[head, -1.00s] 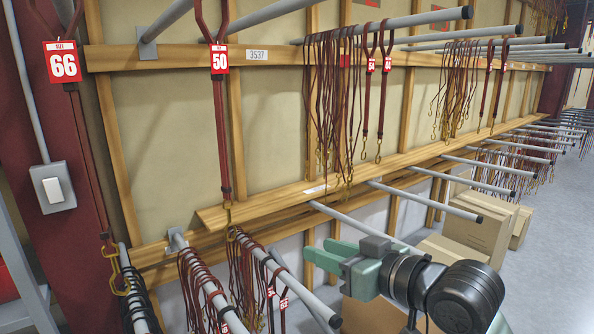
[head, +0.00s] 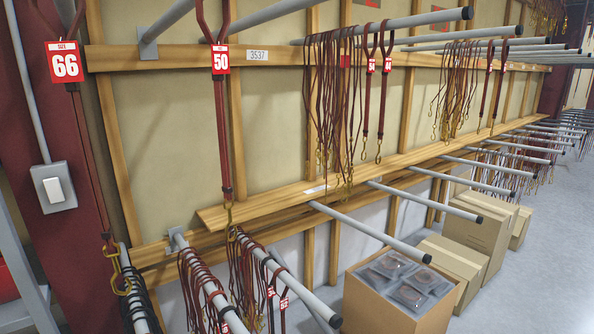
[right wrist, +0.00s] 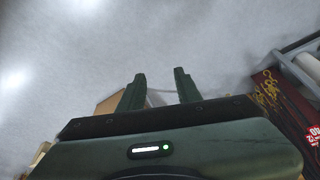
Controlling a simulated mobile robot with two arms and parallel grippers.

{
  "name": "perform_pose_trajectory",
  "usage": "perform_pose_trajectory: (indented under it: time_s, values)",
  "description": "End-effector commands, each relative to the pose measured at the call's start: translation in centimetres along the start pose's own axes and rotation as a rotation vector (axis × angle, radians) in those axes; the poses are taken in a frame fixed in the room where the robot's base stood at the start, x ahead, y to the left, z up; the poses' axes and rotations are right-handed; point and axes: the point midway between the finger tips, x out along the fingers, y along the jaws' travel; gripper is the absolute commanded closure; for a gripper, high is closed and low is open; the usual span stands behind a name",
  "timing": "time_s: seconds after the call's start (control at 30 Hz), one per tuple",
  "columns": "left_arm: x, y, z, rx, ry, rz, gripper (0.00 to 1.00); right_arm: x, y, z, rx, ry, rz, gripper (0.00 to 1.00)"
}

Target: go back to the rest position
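My right gripper (right wrist: 158,88) shows in the right wrist view. Its two green fingers stand apart with nothing between them, over grey floor. It is not in the head view now. My left gripper is in neither view. The rack's grey rods (head: 375,228) stick out from the wooden wall frame in the head view, several with dark red straps (head: 335,95) hanging from them. A strap with a red 50 tag (head: 220,60) hangs at the left, and one with a 66 tag (head: 63,62) hangs beside it.
An open cardboard box (head: 385,318) with packed grey items stands on the floor below the rods. Closed boxes (head: 478,238) stand behind it. A dark red post with a light switch (head: 53,188) is at the left. The floor (head: 540,280) at the right is clear.

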Motion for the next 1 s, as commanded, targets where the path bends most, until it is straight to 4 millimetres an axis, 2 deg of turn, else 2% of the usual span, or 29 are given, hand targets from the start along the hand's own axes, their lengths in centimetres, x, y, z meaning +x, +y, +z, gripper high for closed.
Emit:
perform_pose_trajectory:
  time_s: [0.03, 0.27, 0.47, 0.57, 0.7, 0.83, 1.0]
  values:
    - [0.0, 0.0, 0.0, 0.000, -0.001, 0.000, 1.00, 1.7, -0.1, -0.1, -0.001, -0.005, -0.002, 0.66]
    - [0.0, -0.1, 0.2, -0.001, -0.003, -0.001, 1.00, 8.5, -0.4, 0.9, -0.005, -0.031, -0.008, 0.66]
    - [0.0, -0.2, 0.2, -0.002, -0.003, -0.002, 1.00, 16.4, -0.9, 3.9, -0.011, -0.067, -0.015, 0.66]
    - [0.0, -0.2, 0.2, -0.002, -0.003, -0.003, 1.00, 21.2, -1.2, 6.9, -0.015, -0.091, -0.018, 0.66]
    - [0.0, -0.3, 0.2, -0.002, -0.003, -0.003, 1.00, 27.1, -1.5, 12.3, -0.022, -0.126, -0.022, 0.66]
    - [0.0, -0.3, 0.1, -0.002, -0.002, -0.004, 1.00, 31.0, -1.8, 18.2, -0.030, -0.156, -0.026, 0.66]
    - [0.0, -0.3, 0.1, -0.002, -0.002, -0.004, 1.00, 33.5, -1.8, 25.1, -0.038, -0.188, -0.028, 0.66]
